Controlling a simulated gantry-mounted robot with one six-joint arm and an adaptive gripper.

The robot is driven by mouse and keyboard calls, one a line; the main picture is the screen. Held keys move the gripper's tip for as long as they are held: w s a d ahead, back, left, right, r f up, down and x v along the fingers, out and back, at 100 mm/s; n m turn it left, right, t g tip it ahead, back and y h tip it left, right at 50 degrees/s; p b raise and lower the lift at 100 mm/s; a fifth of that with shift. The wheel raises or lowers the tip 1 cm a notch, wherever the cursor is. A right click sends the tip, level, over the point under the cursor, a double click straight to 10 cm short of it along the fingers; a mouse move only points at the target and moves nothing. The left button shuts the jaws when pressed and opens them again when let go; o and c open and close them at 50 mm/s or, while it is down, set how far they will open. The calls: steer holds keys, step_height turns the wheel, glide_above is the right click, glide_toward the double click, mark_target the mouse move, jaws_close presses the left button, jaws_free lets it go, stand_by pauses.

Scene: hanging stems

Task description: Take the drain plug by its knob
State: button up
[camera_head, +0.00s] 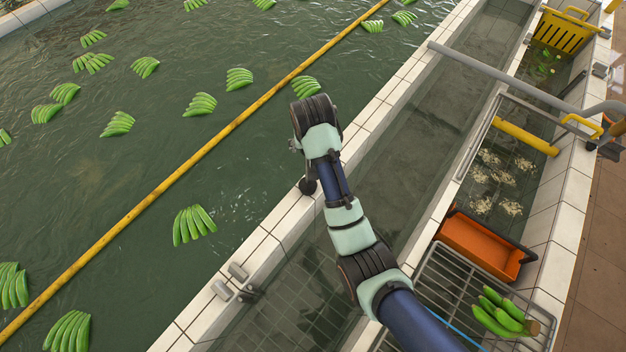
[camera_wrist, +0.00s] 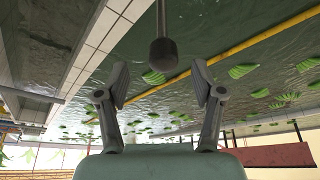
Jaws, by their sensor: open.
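The drain plug's knob (camera_wrist: 163,54) is a dark rounded end on a thin grey rod (camera_wrist: 160,18) in the wrist view. It lies beyond my fingertips, roughly centred between them in the picture, and neither finger touches it. My gripper (camera_wrist: 160,84) is open and empty, with one finger on each side. In the head view a dark round knob (camera_head: 308,186) shows beside my arm at the tiled pool edge, and my fingers are hidden there. The plug's lower end cannot be made out.
A white tiled wall (camera_head: 285,215) separates the large pool with floating green banana bunches (camera_head: 193,224) from a narrow channel (camera_head: 400,150). A yellow floating boom (camera_head: 215,138) crosses the pool. An orange tray (camera_head: 480,245), bananas on a rack (camera_head: 505,313) and a grey rail (camera_head: 500,72) stand right.

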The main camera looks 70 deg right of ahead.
steer(key=x, duration=0.3)
steer(key=p+x, duration=0.1)
steer(key=x, duration=0.1)
steer(key=shift+w+d+f, duration=0.2)
steer(key=shift+w+d, duration=0.1)
steer(key=shift+w, duration=0.05)
steer(key=shift+r, duration=0.1)
jaws_close()
